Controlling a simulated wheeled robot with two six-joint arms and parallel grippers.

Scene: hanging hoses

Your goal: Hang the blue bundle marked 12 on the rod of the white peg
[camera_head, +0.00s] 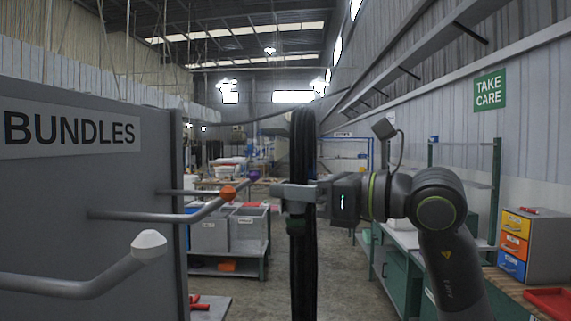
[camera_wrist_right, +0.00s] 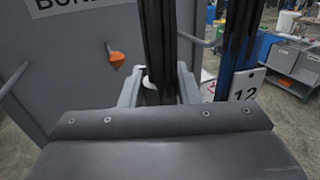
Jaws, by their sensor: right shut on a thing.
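My right gripper (camera_head: 297,194) is shut on a dark hose bundle (camera_head: 303,255) that hangs upright between its fingers. The bundle looks nearly black in the head view. In the right wrist view the dark strand (camera_wrist_right: 160,45) passes between the fingers, and a blue strand (camera_wrist_right: 233,45) hangs at the right beside a white tag marked 12 (camera_wrist_right: 246,86). The white peg (camera_head: 149,246) sticks out from the grey panel at the lower left, its tip turned up. The bundle is right of this tip and apart from it in the head view. In the wrist view the white tip (camera_wrist_right: 149,83) is partly hidden behind the strand.
The grey panel (camera_head: 85,195) marked BUNDLES also carries an orange-tipped peg (camera_head: 228,193) and a purple-tipped peg (camera_head: 253,174), both bare. Benches with grey bins (camera_head: 248,229) stand behind. Coloured drawers (camera_head: 514,245) stand at the right. The space between the white peg and the bundle looks clear.

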